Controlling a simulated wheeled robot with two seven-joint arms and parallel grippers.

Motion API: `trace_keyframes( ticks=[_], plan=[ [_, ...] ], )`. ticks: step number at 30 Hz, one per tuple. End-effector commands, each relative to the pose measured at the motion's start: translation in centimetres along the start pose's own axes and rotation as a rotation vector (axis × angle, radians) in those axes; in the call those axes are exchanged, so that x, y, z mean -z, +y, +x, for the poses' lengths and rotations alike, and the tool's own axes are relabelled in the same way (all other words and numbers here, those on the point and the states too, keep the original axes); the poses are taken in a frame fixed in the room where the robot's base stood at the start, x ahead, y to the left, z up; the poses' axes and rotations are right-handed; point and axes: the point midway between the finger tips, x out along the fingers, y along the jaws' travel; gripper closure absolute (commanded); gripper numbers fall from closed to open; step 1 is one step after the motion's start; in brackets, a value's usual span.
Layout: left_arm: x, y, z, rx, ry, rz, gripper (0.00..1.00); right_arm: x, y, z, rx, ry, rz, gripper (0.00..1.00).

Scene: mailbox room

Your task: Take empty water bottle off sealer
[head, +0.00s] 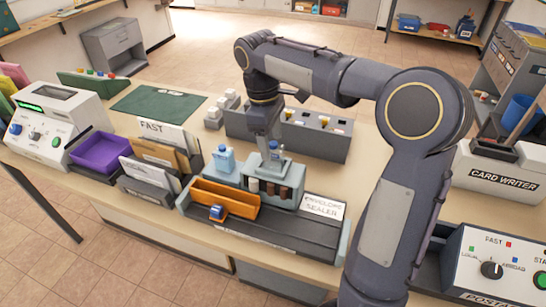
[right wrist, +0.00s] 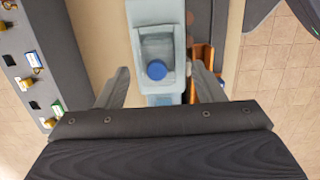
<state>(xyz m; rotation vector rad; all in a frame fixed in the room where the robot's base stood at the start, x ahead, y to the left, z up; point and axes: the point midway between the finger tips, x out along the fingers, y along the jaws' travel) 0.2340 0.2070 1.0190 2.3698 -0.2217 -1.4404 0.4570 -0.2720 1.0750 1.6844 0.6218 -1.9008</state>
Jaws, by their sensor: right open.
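The envelope sealer (head: 330,236) stands on the near part of the counter, a dark bed with a light blue-grey housing. A clear water bottle (head: 274,156) with a blue cap sits on top of that housing. In the right wrist view the bottle (right wrist: 157,48) lies between my fingers, cap toward me. My right gripper (head: 267,142) reaches down over it, open, its fingers (right wrist: 158,78) on either side and apart from it. A light blue bottle (head: 224,160) with a blue cap stands to the left of the housing. My left gripper is not in view.
An orange tray (head: 226,198) lies on the sealer's left part. A grey box with keys (head: 320,137) stands behind the housing. Mail holders (head: 155,170) and a purple tray (head: 100,153) are at left, and a card writer (head: 500,172) is at right. The green mat (head: 158,103) is clear.

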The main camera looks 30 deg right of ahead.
Motion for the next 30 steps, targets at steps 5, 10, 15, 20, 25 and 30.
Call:
trace_keyframes(
  ticks=[5, 10, 15, 20, 25, 30],
  plan=[
    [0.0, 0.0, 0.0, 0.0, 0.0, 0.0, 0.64, -0.1, 0.2, 2.8, 0.003, -0.004, 0.003, 0.38],
    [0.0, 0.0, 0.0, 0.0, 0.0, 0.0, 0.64, -0.1, 0.2, 3.7, 0.001, 0.0, 0.002, 0.38],
    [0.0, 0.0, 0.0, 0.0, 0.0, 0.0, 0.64, -0.1, 0.2, 3.7, 0.001, 0.0, 0.003, 0.38],
    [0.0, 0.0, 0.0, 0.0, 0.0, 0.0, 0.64, -0.1, 0.2, 3.7, 0.001, 0.0, 0.003, 0.58],
    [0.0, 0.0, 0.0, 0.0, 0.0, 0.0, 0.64, -0.1, 0.2, 3.7, 0.001, 0.0, 0.003, 0.8],
    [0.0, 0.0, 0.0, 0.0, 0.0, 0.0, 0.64, -0.1, 0.2, 3.6, 0.001, 0.0, 0.003, 0.86]
  ],
)
